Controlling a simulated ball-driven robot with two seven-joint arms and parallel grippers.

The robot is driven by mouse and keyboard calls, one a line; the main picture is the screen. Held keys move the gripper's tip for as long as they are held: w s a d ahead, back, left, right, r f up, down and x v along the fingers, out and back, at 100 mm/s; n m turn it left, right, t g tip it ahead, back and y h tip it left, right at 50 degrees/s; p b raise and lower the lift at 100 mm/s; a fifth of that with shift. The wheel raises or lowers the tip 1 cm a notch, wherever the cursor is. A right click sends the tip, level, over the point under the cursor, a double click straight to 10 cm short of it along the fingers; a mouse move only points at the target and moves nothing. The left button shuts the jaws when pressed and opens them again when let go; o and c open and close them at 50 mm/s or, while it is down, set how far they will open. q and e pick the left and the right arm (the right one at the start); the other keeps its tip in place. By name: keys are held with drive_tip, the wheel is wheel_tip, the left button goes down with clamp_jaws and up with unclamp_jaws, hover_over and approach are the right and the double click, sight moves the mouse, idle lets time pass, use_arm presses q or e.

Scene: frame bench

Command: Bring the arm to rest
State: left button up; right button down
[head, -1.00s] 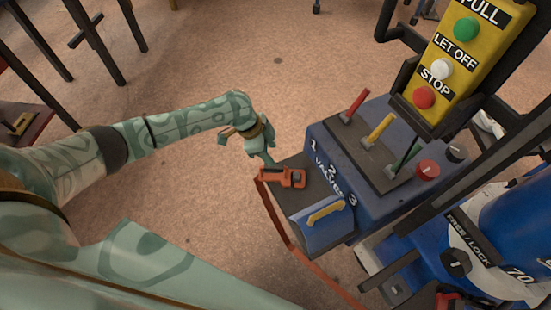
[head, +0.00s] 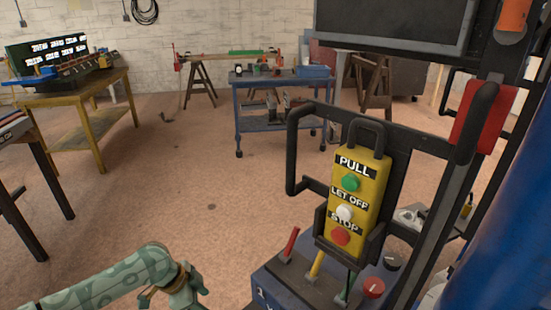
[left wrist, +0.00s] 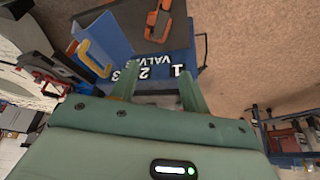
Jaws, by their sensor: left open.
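My left arm (head: 110,283) comes in at the bottom left of the head view, and its wrist is beside the blue valve box (head: 280,290). The fingertips are cut off there. In the left wrist view my left gripper (left wrist: 157,88) is open, with nothing between its two green fingers. The valve box's numbered face (left wrist: 155,68) lies beyond the fingers; I cannot tell whether they touch it. My right gripper is in neither view.
An orange tool (left wrist: 157,20) lies on a dark shelf beside a blue holder with a yellow handle (left wrist: 95,58). A yellow push-button pendant (head: 355,210) stands behind the red, yellow and green levers. Open floor (head: 170,190) lies left; a blue cart (head: 280,125) stands farther back.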

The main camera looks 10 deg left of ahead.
use_arm(q)
drive_tip(key=w+a+f+n+t+y, duration=0.3)
drive_tip(key=w+a+f+n+t, duration=0.15)
drive_tip(key=w+a, duration=0.3)
drive_tip(key=s+a+f+n+y+p, duration=0.1)
drive_tip(key=s+a+f+n+y, duration=0.15)
drive_tip(key=s+f, duration=1.2)
drive_tip(key=s+d+f+g, duration=0.1)
drive_tip(key=s+f, duration=0.2)
drive_tip(key=s, duration=0.3)
drive_tip(key=s+d+f+n+g+p, duration=0.1)
drive_tip(key=s+f, duration=0.2)
drive_tip(key=s, duration=0.4)
drive_tip(key=s+f+g, duration=0.1)
drive_tip(key=s+f, duration=0.2)
drive_tip(key=s, duration=0.3)
drive_tip(key=s+d+f+g, duration=0.1)
drive_tip(key=s+d, duration=0.2)
drive_tip(key=s, duration=1)
drive_tip(key=s+d+f+n+g+h, duration=0.1)
drive_tip(key=s+d, duration=0.3)
drive_tip(key=s, duration=0.9)
drive_tip(key=shift+f+g+p, duration=0.2)
drive_tip(key=shift+g+p, duration=0.15)
drive_tip(key=shift+g, duration=0.4)
